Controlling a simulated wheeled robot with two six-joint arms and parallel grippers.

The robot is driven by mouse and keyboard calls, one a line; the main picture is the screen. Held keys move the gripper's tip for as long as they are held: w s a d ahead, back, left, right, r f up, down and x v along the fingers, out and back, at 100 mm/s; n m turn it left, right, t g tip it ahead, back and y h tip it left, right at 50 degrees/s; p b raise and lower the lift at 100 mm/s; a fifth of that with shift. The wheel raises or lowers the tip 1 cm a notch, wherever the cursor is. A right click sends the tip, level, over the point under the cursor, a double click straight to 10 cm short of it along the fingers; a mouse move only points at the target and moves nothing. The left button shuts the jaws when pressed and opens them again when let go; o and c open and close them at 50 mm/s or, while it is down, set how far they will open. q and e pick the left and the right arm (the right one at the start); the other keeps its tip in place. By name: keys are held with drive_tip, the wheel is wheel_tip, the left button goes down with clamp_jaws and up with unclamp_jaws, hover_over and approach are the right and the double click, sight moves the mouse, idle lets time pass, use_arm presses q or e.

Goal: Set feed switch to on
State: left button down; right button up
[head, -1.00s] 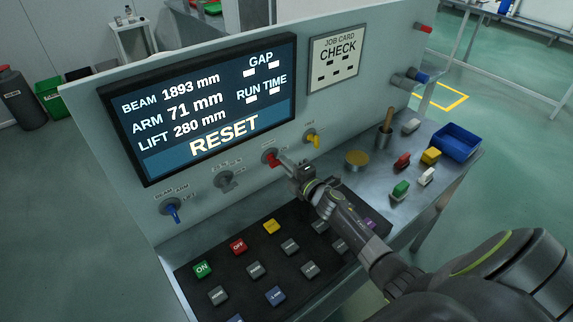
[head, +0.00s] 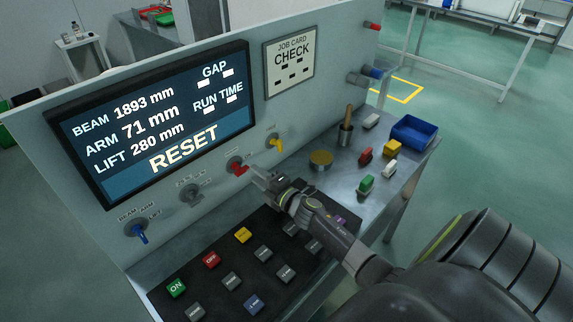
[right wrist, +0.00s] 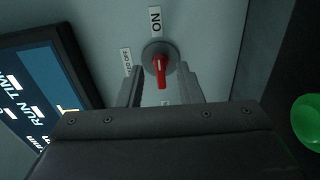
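The red switch (head: 238,168) is on the sloping panel below the display, between a grey switch and a yellow one. In the right wrist view the red handle (right wrist: 161,72) sits on a round grey base, with an "ON" label above it and a smaller, hard-to-read label to its left. The handle's long end points down in that view, away from "ON". My right gripper (head: 259,174) is just in front of the switch. In the right wrist view its fingers (right wrist: 160,88) are apart, one on each side of the handle, with visible gaps. My left gripper is out of view.
The grey switch (head: 190,193), blue switch (head: 138,232) and yellow switch (head: 275,143) are along the same panel. A dark keypad (head: 220,262) with several buttons lies below my right arm. The display (head: 160,120) reads RESET. A blue bin (head: 414,131) stands at the right.

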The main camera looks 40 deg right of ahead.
drive_tip(key=s+b, duration=0.1)
drive_tip(key=s, duration=0.3)
drive_tip(key=s+d+b, duration=0.1)
drive_tip(key=s, duration=0.3)
drive_tip(key=s+d+b, duration=0.1)
drive_tip(key=s, duration=0.4)
drive_tip(key=shift+f, duration=0.2)
drive_tip(key=shift+s+r+b, duration=0.2)
drive_tip(key=shift+s+b, duration=0.35)
drive_tip(key=shift+s, duration=0.1)
